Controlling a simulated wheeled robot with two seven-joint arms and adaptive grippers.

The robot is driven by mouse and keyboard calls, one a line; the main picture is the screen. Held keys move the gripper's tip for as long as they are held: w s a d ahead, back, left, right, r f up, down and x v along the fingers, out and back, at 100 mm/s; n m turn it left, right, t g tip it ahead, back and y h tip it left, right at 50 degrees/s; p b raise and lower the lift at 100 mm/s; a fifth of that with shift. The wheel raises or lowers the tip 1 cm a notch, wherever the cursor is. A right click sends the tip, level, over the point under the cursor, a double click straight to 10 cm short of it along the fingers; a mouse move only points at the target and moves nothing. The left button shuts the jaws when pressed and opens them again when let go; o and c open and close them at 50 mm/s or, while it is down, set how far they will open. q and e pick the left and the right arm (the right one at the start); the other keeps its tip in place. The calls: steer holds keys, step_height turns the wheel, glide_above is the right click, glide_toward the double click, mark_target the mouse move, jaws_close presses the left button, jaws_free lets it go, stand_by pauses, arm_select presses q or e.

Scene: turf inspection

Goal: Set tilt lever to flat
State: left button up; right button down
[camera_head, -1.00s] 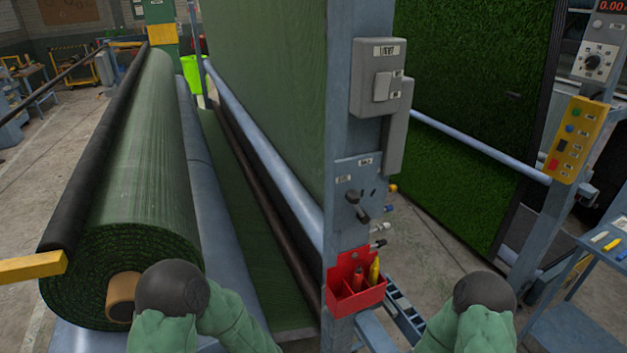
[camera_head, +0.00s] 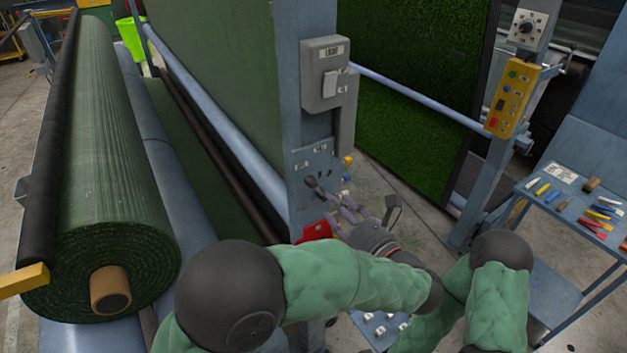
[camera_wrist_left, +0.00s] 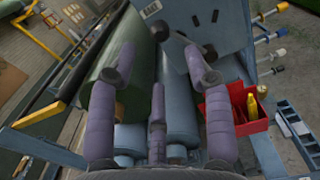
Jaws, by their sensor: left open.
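A small dark-knobbed lever (camera_head: 312,183) sits on the blue-grey panel (camera_head: 300,165) of the upright post, below the grey switch box. I take it as the tilt lever; the labels by it are too small to read. A dark knob (camera_wrist_left: 159,31) on the panel also shows in the left wrist view, just beyond the fingers. My left gripper (camera_head: 338,203) is open and empty, its purple fingers right in front of the lever. In the left wrist view the spread fingers (camera_wrist_left: 160,70) point at the panel's lower edge; I see no contact. My right gripper is out of view.
A red bin (camera_wrist_left: 240,125) with a yellow tool hangs below the panel, close to the left fingers. A large turf roll (camera_head: 110,180) lies left. A yellow button box (camera_head: 512,100) and a tool table (camera_head: 535,190) stand right.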

mark_target(315, 185)
arm_select(q)
steer(key=p+x, duration=0.1)
steer(key=x, duration=0.9)
steer(key=shift+a+f, duration=0.1)
jaws_close()
